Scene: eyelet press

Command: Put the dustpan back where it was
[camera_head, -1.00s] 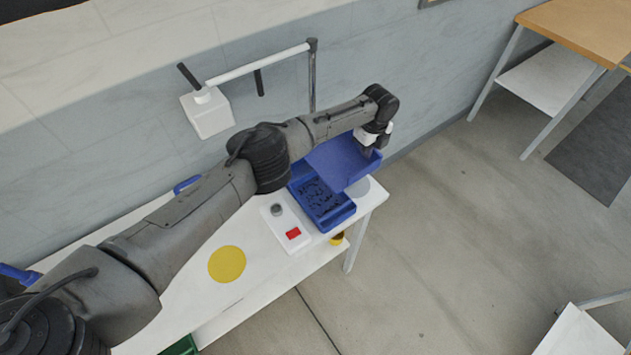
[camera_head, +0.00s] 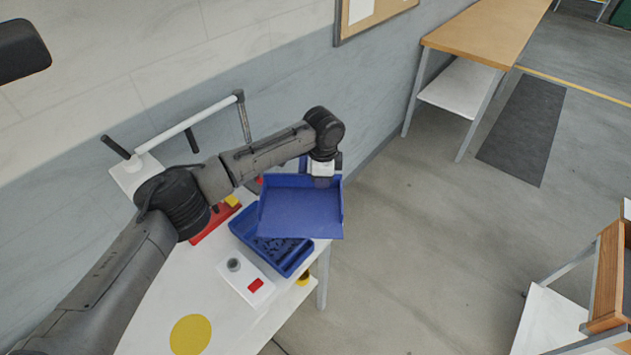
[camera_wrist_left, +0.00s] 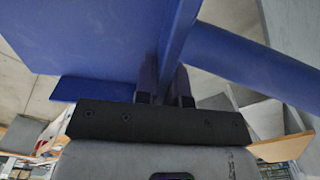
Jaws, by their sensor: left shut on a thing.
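The blue dustpan (camera_head: 300,212) hangs in the air over the right end of the white table (camera_head: 150,300), partly above a blue bin. My left gripper (camera_head: 322,182) is shut on the dustpan at its back edge. In the left wrist view my left gripper (camera_wrist_left: 165,88) has its fingers closed on a blue upright part, with the dustpan's broad blue face (camera_wrist_left: 95,40) to the left and a blue bar to the right. My right gripper is not in view.
The blue bin (camera_head: 285,262) with dark small pieces stands on the table. Beside it are a white box with a red button (camera_head: 255,286), a red item (camera_head: 212,222) and a yellow disc (camera_head: 190,334). Open floor lies to the right.

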